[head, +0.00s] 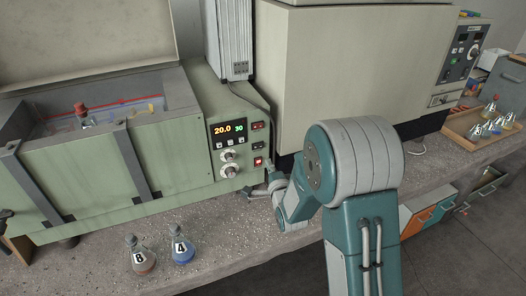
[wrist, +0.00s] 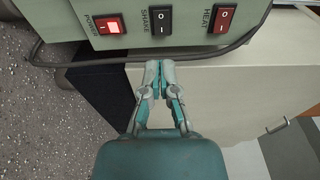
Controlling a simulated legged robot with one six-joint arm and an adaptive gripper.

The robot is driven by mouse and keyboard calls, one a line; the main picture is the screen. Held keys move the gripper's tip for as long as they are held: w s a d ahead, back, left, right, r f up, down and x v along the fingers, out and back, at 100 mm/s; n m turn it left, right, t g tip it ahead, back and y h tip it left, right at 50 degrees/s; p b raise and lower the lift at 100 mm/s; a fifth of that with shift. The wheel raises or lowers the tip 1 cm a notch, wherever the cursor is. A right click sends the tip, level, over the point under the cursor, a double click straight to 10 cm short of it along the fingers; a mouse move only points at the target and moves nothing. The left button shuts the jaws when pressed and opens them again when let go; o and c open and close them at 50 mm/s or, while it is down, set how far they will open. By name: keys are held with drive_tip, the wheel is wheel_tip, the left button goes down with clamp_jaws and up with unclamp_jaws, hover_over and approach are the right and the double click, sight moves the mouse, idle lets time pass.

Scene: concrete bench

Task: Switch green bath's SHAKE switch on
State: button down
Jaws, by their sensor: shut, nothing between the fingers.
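The green bath (head: 165,150) stands on the bench at left, with a display and knobs on its front panel. Its SHAKE switch (wrist: 161,20) is a black rocker between POWER and HEAT in the wrist view; it also shows in the head view (head: 258,146). I cannot tell which way the rocker is tipped. My gripper (wrist: 160,66) is shut and empty. Its fingertips point at the panel, in line with the SHAKE switch and apart from it. In the head view my gripper (head: 254,191) is low beside the panel's right edge, below the switches.
The POWER switch (wrist: 109,26) is lit red and the HEAT switch (wrist: 222,18) is dark red. A dark cable (wrist: 90,62) runs along the panel edge. A large beige unit (head: 345,75) stands at right.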

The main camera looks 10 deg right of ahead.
sight(261, 147)
drive_tip(key=w, duration=0.4)
drive_tip(key=w+a, duration=0.1)
drive_tip(key=w, duration=0.2)
drive_tip(key=shift+a, duration=0.1)
